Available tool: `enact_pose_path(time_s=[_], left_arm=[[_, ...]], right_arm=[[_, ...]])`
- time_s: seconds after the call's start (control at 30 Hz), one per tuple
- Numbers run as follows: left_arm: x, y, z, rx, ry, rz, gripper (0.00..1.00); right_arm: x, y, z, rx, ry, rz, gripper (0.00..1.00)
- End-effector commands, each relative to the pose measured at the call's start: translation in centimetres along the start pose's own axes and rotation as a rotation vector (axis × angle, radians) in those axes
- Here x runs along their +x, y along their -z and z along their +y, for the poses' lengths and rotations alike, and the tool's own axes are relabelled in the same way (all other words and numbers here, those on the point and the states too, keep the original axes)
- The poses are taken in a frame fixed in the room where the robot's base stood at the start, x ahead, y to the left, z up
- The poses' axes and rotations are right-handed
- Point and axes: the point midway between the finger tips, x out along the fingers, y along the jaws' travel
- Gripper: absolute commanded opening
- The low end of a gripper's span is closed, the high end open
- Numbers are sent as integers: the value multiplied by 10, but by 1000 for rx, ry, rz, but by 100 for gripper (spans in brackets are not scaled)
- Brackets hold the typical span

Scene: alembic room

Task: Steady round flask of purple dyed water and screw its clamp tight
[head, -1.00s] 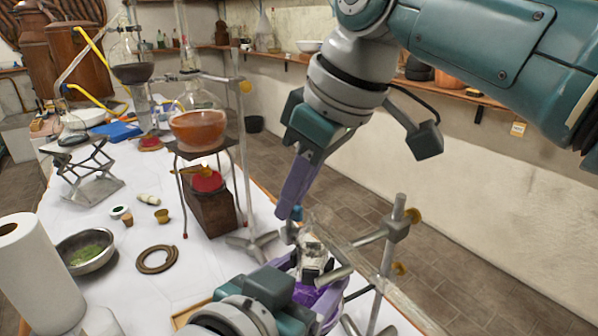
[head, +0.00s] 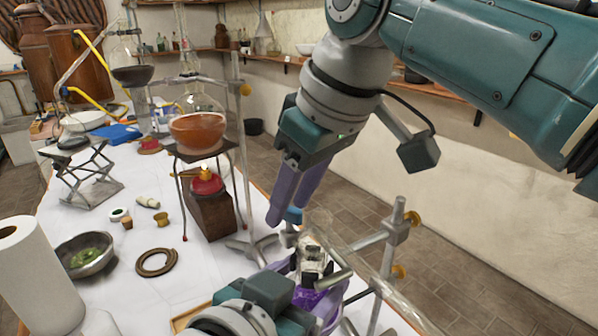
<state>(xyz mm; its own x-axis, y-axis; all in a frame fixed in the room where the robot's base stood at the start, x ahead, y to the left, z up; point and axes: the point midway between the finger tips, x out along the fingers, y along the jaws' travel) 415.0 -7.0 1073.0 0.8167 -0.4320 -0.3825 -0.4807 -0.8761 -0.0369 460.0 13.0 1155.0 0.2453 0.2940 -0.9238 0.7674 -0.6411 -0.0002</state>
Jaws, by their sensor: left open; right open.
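The round flask (head: 306,298) of purple liquid stands low in the head view, partly hidden by my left gripper. The metal clamp (head: 313,262) is at its neck, on a rod joined to an upright stand (head: 388,262). My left gripper (head: 318,290) is open, with its purple fingers around the flask's sides; contact cannot be told. My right gripper (head: 288,216) is open above and left of the clamp, pointing down.
A flask of orange liquid (head: 197,130) stands on a tripod over a red burner (head: 207,184), left of my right gripper. A metal bowl (head: 86,254), a cork ring (head: 157,262) and a paper roll (head: 38,278) are on the white table. The table's right edge is close to the stand.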

Motion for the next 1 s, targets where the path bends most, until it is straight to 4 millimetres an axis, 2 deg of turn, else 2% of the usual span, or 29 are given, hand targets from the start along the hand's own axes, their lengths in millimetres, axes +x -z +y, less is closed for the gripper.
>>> enact_pose_path(time_s=[0.13, 0.27, 0.5, 0.63, 0.8, 1.0], left_arm=[[0, 0, 0, 0, 0, 0, 71], [0, 0, 0, 0, 0, 0, 71], [0, 0, 0, 0, 0, 0, 71], [0, 0, 0, 0, 0, 0, 71], [0, 0, 0, 0, 0, 0, 71], [0, 0, 0, 0, 0, 0, 71]], right_arm=[[-7, 0, 1, 0, -1, 2, 45], [-25, 1, 1, -1, -2, 4, 45], [-81, 1, 1, -1, -5, 4, 45], [-104, 1, 1, 0, -3, 3, 45], [-118, 0, 0, 0, -1, 1, 45], [-121, 0, 0, 1, 0, 0, 45]])
